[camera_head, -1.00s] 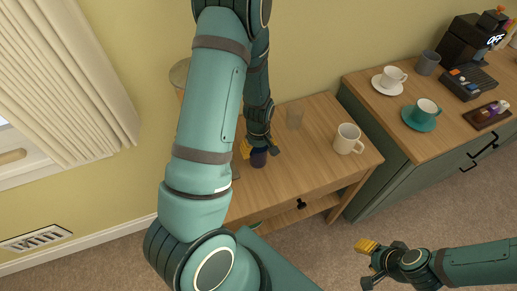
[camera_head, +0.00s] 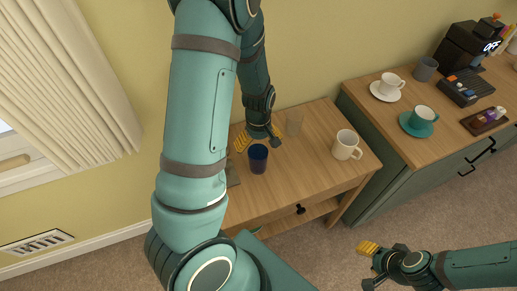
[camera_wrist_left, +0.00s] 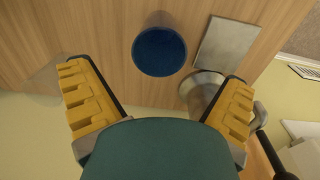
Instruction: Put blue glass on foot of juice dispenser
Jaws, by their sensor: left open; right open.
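The dark blue glass (camera_head: 258,160) stands upright on the small wooden table; in the left wrist view the glass (camera_wrist_left: 158,48) is ahead of the fingers, not between them. My left gripper (camera_head: 260,138) is open and empty, on the wall side of the glass and apart from it. The juice dispenser is mostly hidden behind my left arm in the head view. A grey flat plate (camera_head: 232,172) beside the glass, seemingly its foot, also shows in the left wrist view (camera_wrist_left: 228,50), with a round metal base (camera_wrist_left: 204,86) alongside. My right gripper (camera_head: 368,266) is open and empty above the carpet.
A white mug (camera_head: 346,145) stands at the table's right. The green cabinet (camera_head: 420,130) on the right carries cups, saucers, a small tray and a coffee machine (camera_head: 468,50).

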